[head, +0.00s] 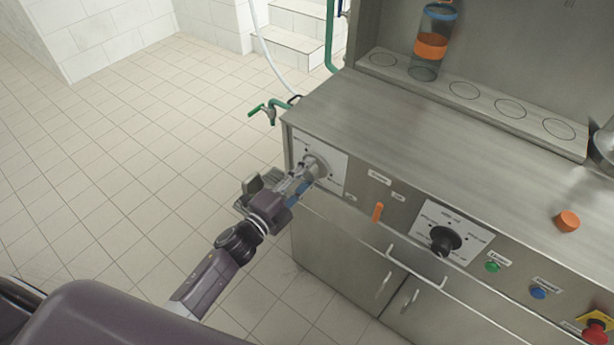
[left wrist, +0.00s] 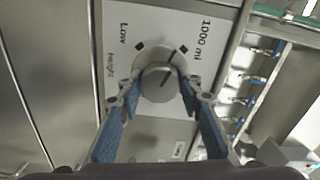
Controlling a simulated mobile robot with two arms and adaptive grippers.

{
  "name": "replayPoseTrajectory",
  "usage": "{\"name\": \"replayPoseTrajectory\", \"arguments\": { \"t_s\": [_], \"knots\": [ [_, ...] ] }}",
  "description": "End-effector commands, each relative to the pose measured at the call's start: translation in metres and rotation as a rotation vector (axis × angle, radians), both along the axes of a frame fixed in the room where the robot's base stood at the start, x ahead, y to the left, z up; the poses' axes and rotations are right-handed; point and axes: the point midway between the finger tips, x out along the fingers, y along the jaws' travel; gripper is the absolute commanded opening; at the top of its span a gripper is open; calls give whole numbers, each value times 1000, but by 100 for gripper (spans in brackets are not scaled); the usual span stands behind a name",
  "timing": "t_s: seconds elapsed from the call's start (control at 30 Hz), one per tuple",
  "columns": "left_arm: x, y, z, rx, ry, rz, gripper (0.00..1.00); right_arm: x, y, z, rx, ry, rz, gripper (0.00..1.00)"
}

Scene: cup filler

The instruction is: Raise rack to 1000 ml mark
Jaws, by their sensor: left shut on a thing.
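The height knob (left wrist: 158,84) is a grey round dial on a white plate (left wrist: 190,20) marked "Low" and "1000 ml". My left gripper (left wrist: 161,98) is shut on the knob, with one blue-padded finger on each side. A dark line on the knob's face slants to the upper right, toward the 1000 ml side; whether it meets the mark exactly I cannot tell. In the head view the left gripper (head: 308,176) covers part of the knob (head: 316,163). The rack (head: 487,99) is a long metal strip with several circles at the back of the machine. My right gripper is out of view.
A clear cup with orange and blue bands (head: 431,45) stands on the rack. A handle bar (head: 415,268) juts out below. Tiled floor at left is clear.

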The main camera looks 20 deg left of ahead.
Motion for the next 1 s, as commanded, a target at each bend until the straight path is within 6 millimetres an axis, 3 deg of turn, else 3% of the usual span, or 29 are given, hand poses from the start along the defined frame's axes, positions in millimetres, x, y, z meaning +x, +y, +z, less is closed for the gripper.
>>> {"name": "replayPoseTrajectory", "arguments": {
  "t_s": [0.4,1.0],
  "knots": [
    [-1,0,-2,213,-74,-1,9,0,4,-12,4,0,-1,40],
    [-1,0,-2,253,-89,-1,9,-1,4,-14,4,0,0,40]
  ]
}}
